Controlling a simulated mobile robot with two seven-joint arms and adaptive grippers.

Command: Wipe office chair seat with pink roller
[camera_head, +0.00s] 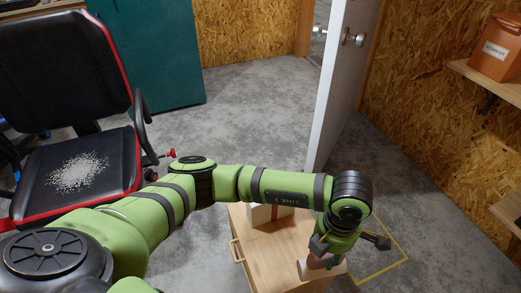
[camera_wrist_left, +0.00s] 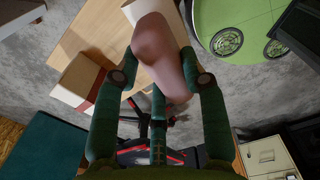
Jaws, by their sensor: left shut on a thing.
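The office chair stands at the left of the head view; its black seat (camera_head: 98,172) with red trim carries a patch of pale grey crumbs or dust (camera_head: 78,172). My left gripper (camera_head: 328,250) is over the small wooden table, far to the right of the chair. It is shut on the pink roller (camera_wrist_left: 165,60), whose pink part lies between the two fingers in the left wrist view. A pale cylinder (camera_head: 322,269) shows beneath the gripper in the head view, close to the tabletop; whether it touches the top I cannot tell. My right gripper is not in view.
The wooden table (camera_head: 262,245) bears a pale box (camera_head: 262,214) with a red stripe, beside my forearm. A white door (camera_head: 335,80) stands open behind. An orange tin (camera_head: 497,48) sits on the right shelf. Grey floor (camera_head: 245,115) is clear between chair and door.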

